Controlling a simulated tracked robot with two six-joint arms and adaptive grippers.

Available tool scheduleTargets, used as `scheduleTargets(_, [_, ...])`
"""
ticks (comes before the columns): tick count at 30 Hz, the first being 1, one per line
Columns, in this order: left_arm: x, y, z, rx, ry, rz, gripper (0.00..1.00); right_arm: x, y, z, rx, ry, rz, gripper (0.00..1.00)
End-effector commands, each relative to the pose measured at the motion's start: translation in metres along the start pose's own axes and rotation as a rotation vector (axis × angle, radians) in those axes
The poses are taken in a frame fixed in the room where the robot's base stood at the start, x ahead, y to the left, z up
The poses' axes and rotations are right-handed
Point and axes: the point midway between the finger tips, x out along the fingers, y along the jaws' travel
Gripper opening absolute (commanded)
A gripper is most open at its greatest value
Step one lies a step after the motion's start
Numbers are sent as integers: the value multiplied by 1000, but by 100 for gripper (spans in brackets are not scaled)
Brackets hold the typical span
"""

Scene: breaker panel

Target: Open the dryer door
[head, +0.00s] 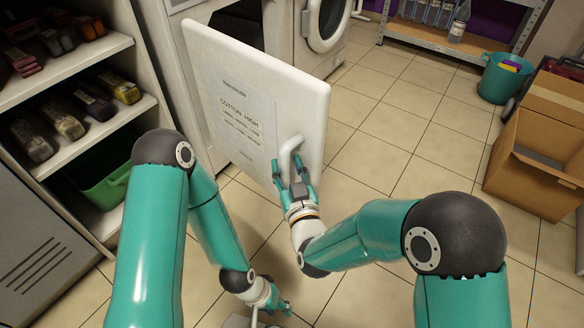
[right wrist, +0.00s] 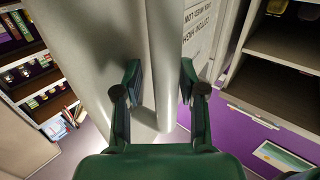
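The dryer door (head: 232,108) is a white panel with a printed paper sheet bearing "COTTON HIGH". It stands swung out from the white machine body (head: 280,50), with a dark opening showing behind its top edge. Its white handle (head: 290,150) is near the free right edge. My right gripper (head: 291,172) is at the lower end of the handle. In the right wrist view its open fingers (right wrist: 161,85) stand either side of the white handle bar (right wrist: 163,50), with narrow gaps showing. My left gripper (head: 282,297) is low over the floor, apart from the door, empty and seemingly open.
A shelf unit (head: 80,62) with several bottles and a green bin (head: 105,188) stands at the left. A front-loading machine (head: 322,25) is behind the door. A cardboard box (head: 535,150) and teal bucket (head: 502,80) are at the right. Tiled floor (head: 400,110) between is clear.

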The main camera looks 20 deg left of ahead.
Motion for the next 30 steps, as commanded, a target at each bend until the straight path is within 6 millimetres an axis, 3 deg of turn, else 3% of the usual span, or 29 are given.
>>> scheduleTargets(14, [-1, 0, 0, 0, 0, 0, 40, -7, 4, 0, 1, 0, 9, 50])
scheduleTargets(20, [-1, 0, 0, 0, 0, 0, 40, -35, 3, 0, 1, -2, 8, 50])
scheduleTargets(30, [-1, 0, 0, 0, 0, 0, 40, -100, 2, 1, 1, -2, 5, 50])
